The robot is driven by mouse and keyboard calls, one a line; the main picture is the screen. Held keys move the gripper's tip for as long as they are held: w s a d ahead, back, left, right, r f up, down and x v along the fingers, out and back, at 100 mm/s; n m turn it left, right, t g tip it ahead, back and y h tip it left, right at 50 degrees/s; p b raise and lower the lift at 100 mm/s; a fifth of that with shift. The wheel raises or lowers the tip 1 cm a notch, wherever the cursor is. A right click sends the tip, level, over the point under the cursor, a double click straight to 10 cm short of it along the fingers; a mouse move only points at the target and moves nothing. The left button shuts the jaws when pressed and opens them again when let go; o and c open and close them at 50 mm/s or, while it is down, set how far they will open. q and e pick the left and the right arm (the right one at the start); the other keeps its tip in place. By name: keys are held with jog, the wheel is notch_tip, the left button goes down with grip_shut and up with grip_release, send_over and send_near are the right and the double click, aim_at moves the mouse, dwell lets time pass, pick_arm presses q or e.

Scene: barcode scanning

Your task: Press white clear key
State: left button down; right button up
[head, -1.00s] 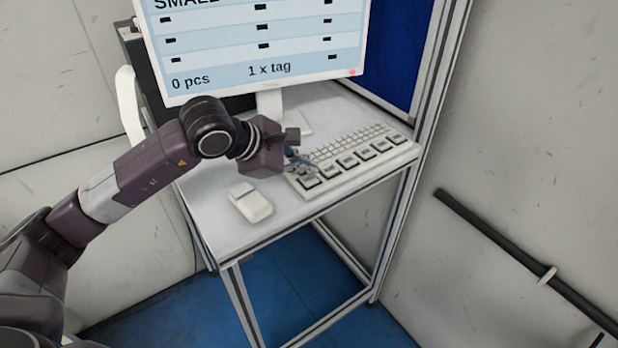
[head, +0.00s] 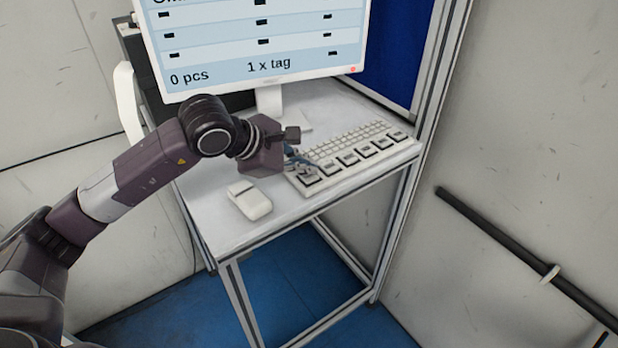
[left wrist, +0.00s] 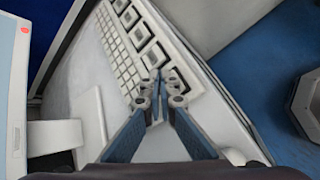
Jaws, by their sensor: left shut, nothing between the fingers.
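A white keyboard (head: 352,158) lies on the desk, with small keys at the back and a row of large dark-framed keys along its front. It also shows in the left wrist view (left wrist: 115,40). I cannot read any key labels, so I cannot tell which is the clear key. My left gripper (head: 313,170) is shut and empty over the keyboard's left end. In the left wrist view its fingertips (left wrist: 159,78) meet over the near end of the large-key row and hide part of it. I cannot tell whether they touch a key. My right gripper is out of view.
A monitor (head: 262,45) reading "0 pcs" and "1 x tag" stands behind on the white desk (head: 215,215). A white mouse-like device (head: 250,200) lies left of the keyboard. A frame post (head: 432,80) and wall are at the right.

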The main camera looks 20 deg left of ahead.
aim_at(306, 177)
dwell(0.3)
pick_arm(q)
jog(key=shift+f, duration=0.1)
jog(key=shift+f+b, duration=0.4)
jog(key=shift+b, duration=0.25)
dwell(0.4)
dwell(0.4)
jog(key=shift+r+p, duration=0.3)
jog(key=shift+r, duration=0.6)
jog(key=shift+r, duration=0.1)
jog(key=shift+r+p, duration=1.3)
jog(key=shift+r, duration=1.15)
jog(key=shift+f, duration=0.1)
